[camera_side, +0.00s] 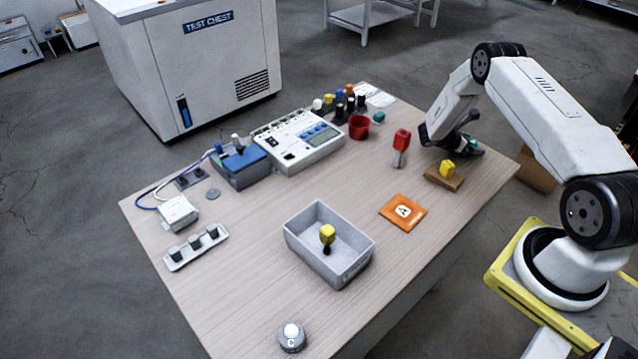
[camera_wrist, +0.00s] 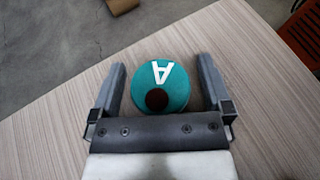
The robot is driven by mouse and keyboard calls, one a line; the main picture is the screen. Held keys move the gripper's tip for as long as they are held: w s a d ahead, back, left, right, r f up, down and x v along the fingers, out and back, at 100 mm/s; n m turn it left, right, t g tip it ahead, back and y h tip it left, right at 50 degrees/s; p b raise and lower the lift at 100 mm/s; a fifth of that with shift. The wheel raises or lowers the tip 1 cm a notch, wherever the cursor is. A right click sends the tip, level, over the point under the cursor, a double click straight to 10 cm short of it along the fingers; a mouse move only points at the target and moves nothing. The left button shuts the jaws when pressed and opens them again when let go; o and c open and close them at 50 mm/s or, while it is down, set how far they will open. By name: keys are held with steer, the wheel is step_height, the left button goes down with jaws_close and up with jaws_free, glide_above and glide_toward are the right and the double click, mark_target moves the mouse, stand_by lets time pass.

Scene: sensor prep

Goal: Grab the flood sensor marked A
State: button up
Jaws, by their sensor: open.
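The flood sensor (camera_wrist: 164,80) is a round teal disc with a white letter A and a dark round spot near its lower edge. In the wrist view it lies on the table between the two fingers of my open gripper (camera_wrist: 162,86), with a gap on each side. The letter appears upside down there. In the side view my gripper (camera_side: 468,146) is low over the table's far right part. Only a bit of teal (camera_side: 474,151) shows beside it, and the rest of the sensor is hidden.
A wooden block with a yellow piece (camera_side: 447,168) stands close in front of my gripper. A red-topped item (camera_side: 401,141) stands to its left. An orange card (camera_side: 403,211) and a grey bin (camera_side: 300,247) with a yellow-topped item lie farther toward the front.

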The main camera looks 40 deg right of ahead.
steer(key=shift+s+d+f, duration=0.15)
steer(key=shift+d, duration=0.2)
steer(key=c, duration=1.2)
steer(key=shift+r, duration=0.95)
steer(key=shift+s+a+r, duration=1.65)
steer(key=shift+r, duration=0.2)
steer(key=shift+s+a+r, duration=1.6)
steer(key=shift+s+r, duration=0.1)
steer(key=shift+r, duration=0.15)
steer(key=shift+s+a+r, duration=1.65)
steer(key=shift+r, duration=0.2)
